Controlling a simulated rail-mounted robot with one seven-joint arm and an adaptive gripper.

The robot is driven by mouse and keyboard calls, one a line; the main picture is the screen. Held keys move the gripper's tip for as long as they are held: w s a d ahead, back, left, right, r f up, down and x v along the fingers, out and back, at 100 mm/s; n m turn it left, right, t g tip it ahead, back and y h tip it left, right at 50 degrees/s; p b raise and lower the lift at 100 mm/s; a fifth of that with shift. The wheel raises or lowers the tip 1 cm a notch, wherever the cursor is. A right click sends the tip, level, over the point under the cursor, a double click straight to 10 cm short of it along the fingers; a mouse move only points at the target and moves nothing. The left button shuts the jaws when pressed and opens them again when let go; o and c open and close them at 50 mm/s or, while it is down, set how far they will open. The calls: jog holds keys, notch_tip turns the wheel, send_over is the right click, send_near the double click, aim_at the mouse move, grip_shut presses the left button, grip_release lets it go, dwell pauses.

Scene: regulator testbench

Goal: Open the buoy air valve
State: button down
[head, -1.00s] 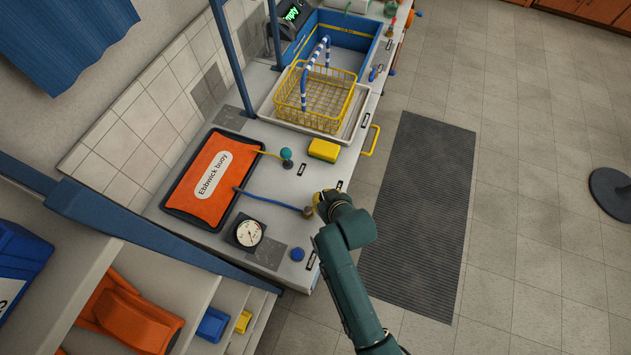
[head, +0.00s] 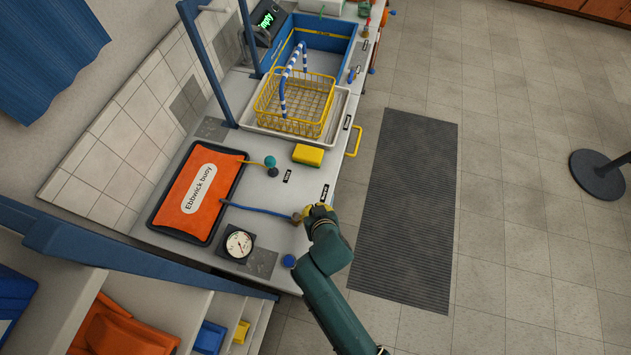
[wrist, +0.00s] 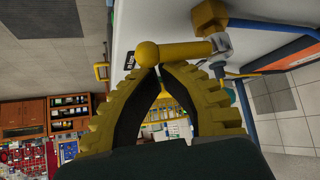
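The orange buoy (head: 200,184), labelled "Ebbwick buoy", lies flat in a black tray on the bench. A blue hose (head: 255,209) runs from it to a small brownish valve fitting (head: 297,218) near the bench's front edge. In the wrist view a yellow lever with a round knob (wrist: 148,55) lies crosswise at my fingertips, joined to a grey fitting (wrist: 219,45) at right. My gripper (head: 317,211) is beside the valve; in the wrist view its fingers (wrist: 160,70) converge to meet at the tips, just below the lever. Whether they touch the lever is unclear.
A pressure gauge (head: 239,244) and a blue button (head: 289,261) sit left of my arm. A teal-knobbed fitting (head: 270,162) on a yellow hose, a yellow sponge (head: 308,155) and a yellow wire basket (head: 293,103) stand farther back. The floor mat (head: 405,210) is clear.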

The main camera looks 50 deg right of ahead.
dwell(0.4)
jog(key=d, duration=0.1)
jog(key=w+d, duration=0.2)
jog(key=shift+d+r, duration=0.15)
jog(key=shift+r, duration=0.2)
jog(key=w+a+v, duration=0.1)
jog(key=v, duration=0.9)
jog(key=shift+w+a+b, duration=0.25)
jog(key=shift+w+b, duration=0.05)
jog(key=shift+b, duration=0.1)
